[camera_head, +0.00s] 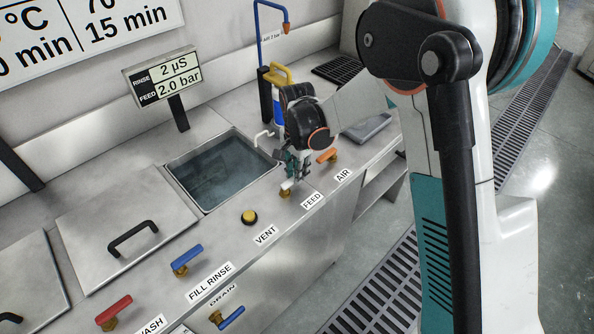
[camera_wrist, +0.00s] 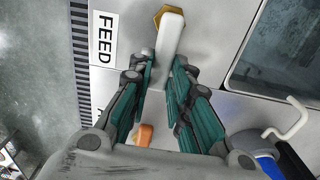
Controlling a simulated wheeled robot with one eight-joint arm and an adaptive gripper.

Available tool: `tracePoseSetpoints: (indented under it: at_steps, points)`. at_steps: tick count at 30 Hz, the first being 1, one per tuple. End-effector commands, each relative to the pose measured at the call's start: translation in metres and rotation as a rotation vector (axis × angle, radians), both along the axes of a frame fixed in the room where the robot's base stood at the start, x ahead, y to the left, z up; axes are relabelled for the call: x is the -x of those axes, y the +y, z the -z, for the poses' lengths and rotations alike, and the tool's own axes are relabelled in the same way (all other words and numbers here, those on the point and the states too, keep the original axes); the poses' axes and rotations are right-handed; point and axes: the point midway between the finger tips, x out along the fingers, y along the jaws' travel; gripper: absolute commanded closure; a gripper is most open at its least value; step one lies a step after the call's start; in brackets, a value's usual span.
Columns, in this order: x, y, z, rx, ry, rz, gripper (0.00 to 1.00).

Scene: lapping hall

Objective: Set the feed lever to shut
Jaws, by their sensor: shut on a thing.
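The feed lever is a white handle on a brass hexagonal base; it shows in the wrist view (camera_wrist: 171,35) and, partly hidden by my gripper, in the head view (camera_head: 287,185). The FEED label (camera_head: 313,200) is beside it, and also shows in the wrist view (camera_wrist: 103,38). The handle points from its base toward the orange air lever, roughly along the row. My gripper (camera_wrist: 164,68) is shut on the handle's free end, one finger on each side; it also shows in the head view (camera_head: 294,171).
The orange air lever (camera_head: 327,156) stands close to my gripper. An open water tank (camera_head: 173,168) lies behind the row. A yellow vent button (camera_head: 249,217) and blue fill rinse lever (camera_head: 187,258) are to the left. A display (camera_head: 162,77) reads feed 2.0 bar.

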Motion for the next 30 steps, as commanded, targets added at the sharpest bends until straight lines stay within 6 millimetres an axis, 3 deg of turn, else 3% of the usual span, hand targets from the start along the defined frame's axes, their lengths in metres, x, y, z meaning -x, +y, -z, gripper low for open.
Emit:
tracePoseSetpoints:
  at_steps: [4,5,7,20,30]
  points:
    - [0.001,0.000,0.000,0.000,0.001,0.004,1.00]
    - [0.001,0.000,0.000,0.000,0.001,0.004,0.77]
    - [0.001,0.000,0.000,0.000,0.001,0.003,0.62]
    - [0.000,0.000,-0.006,0.001,0.001,0.001,0.62]
    - [0.001,0.000,-0.067,0.000,0.001,0.002,0.62]
